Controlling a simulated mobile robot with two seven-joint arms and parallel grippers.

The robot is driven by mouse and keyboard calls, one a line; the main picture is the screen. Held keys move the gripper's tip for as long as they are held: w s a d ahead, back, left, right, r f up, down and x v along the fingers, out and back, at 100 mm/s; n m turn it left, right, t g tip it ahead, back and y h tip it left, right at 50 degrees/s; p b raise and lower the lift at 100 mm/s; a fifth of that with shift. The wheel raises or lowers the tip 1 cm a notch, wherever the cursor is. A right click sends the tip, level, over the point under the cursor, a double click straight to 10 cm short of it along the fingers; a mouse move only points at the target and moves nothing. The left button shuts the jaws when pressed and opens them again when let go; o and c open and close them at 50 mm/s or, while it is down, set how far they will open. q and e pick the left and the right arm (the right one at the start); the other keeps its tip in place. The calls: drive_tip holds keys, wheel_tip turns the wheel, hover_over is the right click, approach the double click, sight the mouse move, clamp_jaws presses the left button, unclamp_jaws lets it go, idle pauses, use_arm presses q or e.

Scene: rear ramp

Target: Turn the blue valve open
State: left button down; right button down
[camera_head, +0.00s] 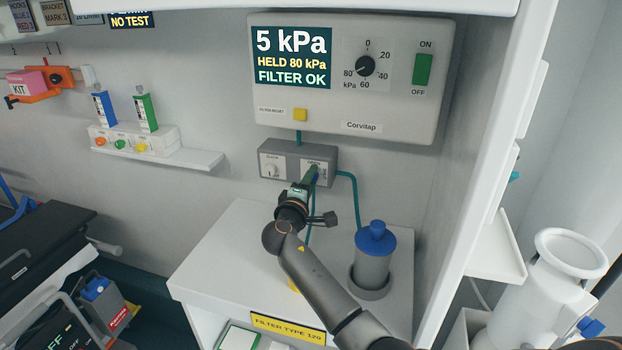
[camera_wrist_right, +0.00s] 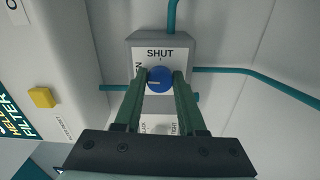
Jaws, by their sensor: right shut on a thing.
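The blue valve (camera_wrist_right: 159,79) is a round knob on a white plate, between my right gripper's two green fingers (camera_wrist_right: 160,88) in the wrist view. The fingers are shut on the knob. A pale mark on the knob points to the left in that view. The word SHUT stands above the knob; a letter N shows left of it, partly hidden. In the head view my right gripper (camera_head: 312,178) reaches the right half of a grey valve box (camera_head: 298,147) and hides the knob. My left gripper is not in view.
A grey Corvitap panel (camera_head: 345,115) reading 5 kPa hangs above the box. A canister with a blue lid (camera_head: 375,237) stands on the white cabinet top (camera_head: 225,240), right of my arm. Teal tubes (camera_head: 356,195) run from the box. A white upright (camera_head: 490,140) bounds the right.

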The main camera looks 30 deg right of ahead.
drive_tip(key=shift+r, duration=0.1)
drive_tip(key=c, duration=0.5)
unclamp_jaws()
